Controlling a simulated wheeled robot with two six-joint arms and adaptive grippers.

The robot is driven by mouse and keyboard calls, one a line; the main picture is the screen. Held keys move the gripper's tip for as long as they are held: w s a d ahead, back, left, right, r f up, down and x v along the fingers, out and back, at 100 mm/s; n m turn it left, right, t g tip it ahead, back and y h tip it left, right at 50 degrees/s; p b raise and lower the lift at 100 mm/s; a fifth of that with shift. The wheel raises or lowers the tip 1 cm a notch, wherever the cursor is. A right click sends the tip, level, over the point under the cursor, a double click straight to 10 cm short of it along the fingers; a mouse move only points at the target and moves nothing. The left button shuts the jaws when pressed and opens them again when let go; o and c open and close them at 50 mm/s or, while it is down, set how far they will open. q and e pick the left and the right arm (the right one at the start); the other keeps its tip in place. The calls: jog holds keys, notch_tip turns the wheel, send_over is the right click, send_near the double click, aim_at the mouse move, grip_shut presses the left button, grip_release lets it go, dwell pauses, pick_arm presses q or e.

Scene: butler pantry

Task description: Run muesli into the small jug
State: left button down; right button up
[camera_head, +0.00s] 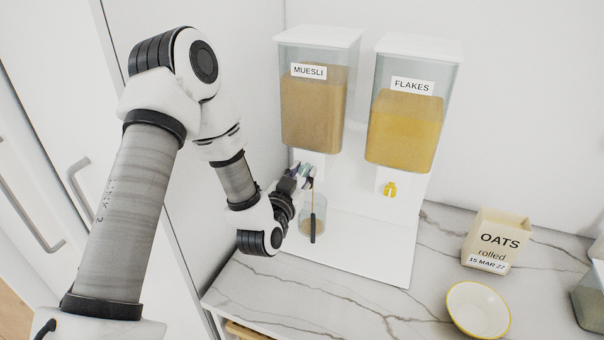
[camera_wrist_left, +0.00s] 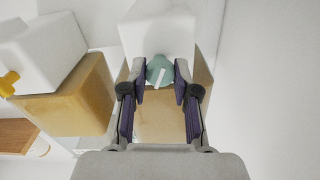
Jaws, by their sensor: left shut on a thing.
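The muesli dispenser (camera_head: 312,110) stands at the back with a clear hopper of tan muesli. My left gripper (camera_head: 305,172) is at its outlet. In the left wrist view the fingers are shut on the teal knob (camera_wrist_left: 160,70), which has a white bar. A thin tan stream falls from the outlet into the small jug (camera_head: 304,218). The jug is clear, with a dark handle facing the front, and stands on the white dispenser base below the outlet. Some tan muesli shows inside it; the exact level is hard to tell. My right gripper is out of view.
The flakes dispenser (camera_head: 408,125) with a yellow knob (camera_head: 389,189) stands to the right.

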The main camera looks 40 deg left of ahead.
aim_at(308, 129)
pick_arm(q)
jog(key=shift+m, duration=0.8)
jog(key=c, duration=0.9)
grip_release()
jog(key=shift+o, duration=0.2)
notch_tip(308, 129, up, 10)
jog(key=shift+r, duration=0.1)
jog(key=shift+w, duration=0.1)
